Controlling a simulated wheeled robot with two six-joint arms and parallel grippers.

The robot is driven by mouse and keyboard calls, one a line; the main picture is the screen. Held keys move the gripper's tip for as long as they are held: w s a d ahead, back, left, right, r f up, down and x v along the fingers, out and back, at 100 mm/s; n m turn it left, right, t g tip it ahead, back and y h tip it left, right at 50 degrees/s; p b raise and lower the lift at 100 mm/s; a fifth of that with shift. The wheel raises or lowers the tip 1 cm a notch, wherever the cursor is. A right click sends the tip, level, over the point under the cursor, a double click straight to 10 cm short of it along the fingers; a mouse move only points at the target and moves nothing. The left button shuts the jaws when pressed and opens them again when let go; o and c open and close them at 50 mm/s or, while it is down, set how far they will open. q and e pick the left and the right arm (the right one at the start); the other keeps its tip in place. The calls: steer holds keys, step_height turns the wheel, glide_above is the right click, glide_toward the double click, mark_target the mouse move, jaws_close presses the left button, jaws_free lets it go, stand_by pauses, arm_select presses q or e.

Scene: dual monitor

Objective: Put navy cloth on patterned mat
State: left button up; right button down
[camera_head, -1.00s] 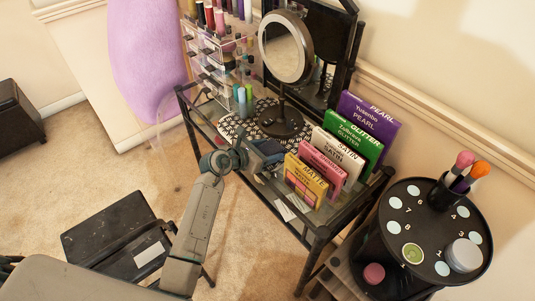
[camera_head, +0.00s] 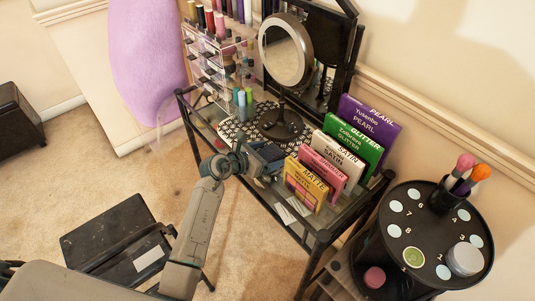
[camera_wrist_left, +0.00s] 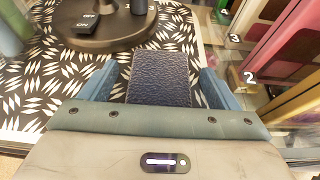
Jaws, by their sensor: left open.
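The navy cloth (camera_head: 270,152) is a small dark folded piece at the front of the glass table, left of the palette boxes. It also shows in the left wrist view (camera_wrist_left: 159,77), its far end overlapping the patterned mat (camera_wrist_left: 28,92) in the picture. Whether it rests on the mat I cannot tell. The black-and-white mat (camera_head: 232,133) lies under the mirror base. My left gripper (camera_head: 256,166) is open at the cloth; in the left wrist view its blue fingers (camera_wrist_left: 158,86) stand either side of the cloth. The near end of the cloth is hidden by the gripper body.
A round mirror (camera_head: 284,50) stands on the mat. Upright palette boxes (camera_head: 307,182) stand close right of the cloth, in numbered slots. Green and teal tubes (camera_head: 243,105) stand left of the mirror. A clear drawer organizer (camera_head: 210,60) is behind them. A round black stand (camera_head: 425,235) is at right.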

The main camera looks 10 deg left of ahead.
arm_select(q)
steer(key=shift+v, duration=1.2)
steer(key=b+v, duration=0.1)
steer(key=v, duration=0.8)
steer(key=shift+s+a+r, duration=0.15)
steer(key=shift+s+a, duration=0.05)
arm_select(e)
steer(key=shift+w+a+r, duration=0.1)
steer(key=shift+w+r, duration=0.2)
steer(key=shift+w, duration=0.25)
steer(key=shift+w+a+r, duration=0.1)
steer(key=shift+w+r, duration=0.15)
steer(key=shift+w, duration=0.25)
